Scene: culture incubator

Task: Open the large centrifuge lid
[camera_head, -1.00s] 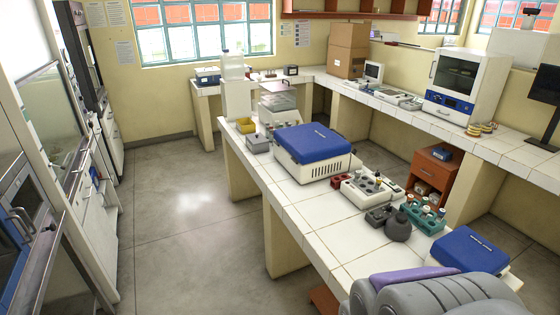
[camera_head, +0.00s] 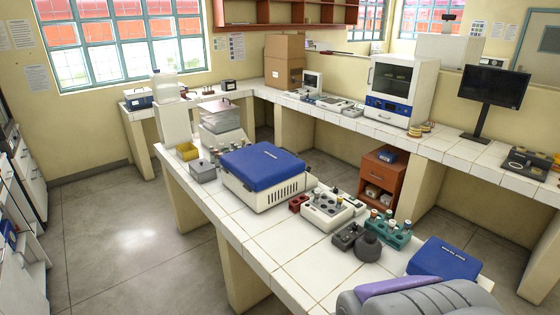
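The large centrifuge (camera_head: 283,196) is a white box with a blue lid (camera_head: 262,165). It sits on the white tiled bench in the middle of the view. Its blue lid lies flat and shut on top. A smaller device with a blue lid (camera_head: 444,260) sits at the near right end of the same bench. My gripper is not in view. A grey and purple rounded part at the lower right looks like part of my own body and covers the near end of the bench.
Right of the centrifuge stand a tube block (camera_head: 327,209), a dark round-topped device (camera_head: 366,245) and a green tube rack (camera_head: 390,232). A yellow box (camera_head: 187,151) and a grey box (camera_head: 203,172) stand to its left. The floor (camera_head: 130,250) left of the bench is clear.

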